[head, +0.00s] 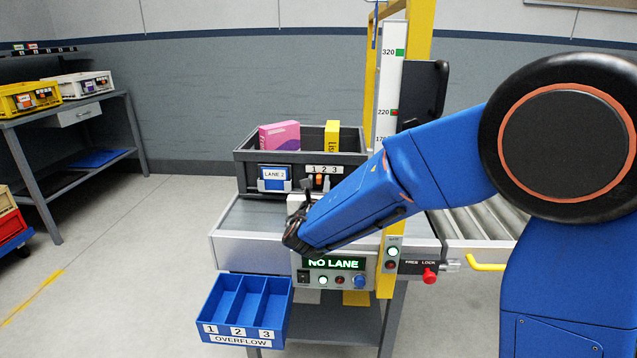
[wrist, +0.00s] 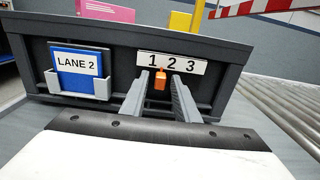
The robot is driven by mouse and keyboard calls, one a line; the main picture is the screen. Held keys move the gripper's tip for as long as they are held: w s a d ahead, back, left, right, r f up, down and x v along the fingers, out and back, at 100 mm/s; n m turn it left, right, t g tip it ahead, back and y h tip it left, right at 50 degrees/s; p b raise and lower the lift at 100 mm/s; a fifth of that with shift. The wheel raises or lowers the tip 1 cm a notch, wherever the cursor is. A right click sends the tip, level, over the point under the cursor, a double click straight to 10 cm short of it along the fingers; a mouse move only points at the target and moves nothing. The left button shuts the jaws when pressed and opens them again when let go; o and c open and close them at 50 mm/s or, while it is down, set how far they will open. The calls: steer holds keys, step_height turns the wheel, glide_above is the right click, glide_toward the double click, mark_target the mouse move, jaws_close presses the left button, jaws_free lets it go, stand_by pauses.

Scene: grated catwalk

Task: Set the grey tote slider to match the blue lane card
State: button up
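The grey tote (head: 350,172) stands on the conveyor's end, and its front wall (wrist: 228,80) fills much of the wrist view. The blue lane card (wrist: 79,75) reads LANE 2 and sits in a holder at the left of that wall; the head view shows it too (head: 275,176). The small orange slider (wrist: 160,80) is under the 1 2 3 label (wrist: 172,63), appearing between the 1 and the 2. My gripper (wrist: 160,78) is open, with one finger on each side of the slider and small gaps visible.
A control box (head: 334,272) below reads NO LANE. A blue OVERFLOW bin (head: 238,338) with three compartments hangs in front. A yellow post (head: 418,40) and a height scale (head: 390,75) rise beside the tote. Rollers (head: 487,225) run right.

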steer(key=c, duration=0.6)
steer(key=shift+d, duration=0.75)
stand_by(0.5)
steer(key=o, duration=0.6)
steer(key=shift+s, duration=0.15)
steer(key=shift+s+a, duration=0.15)
steer(key=shift+s, duration=3.25)
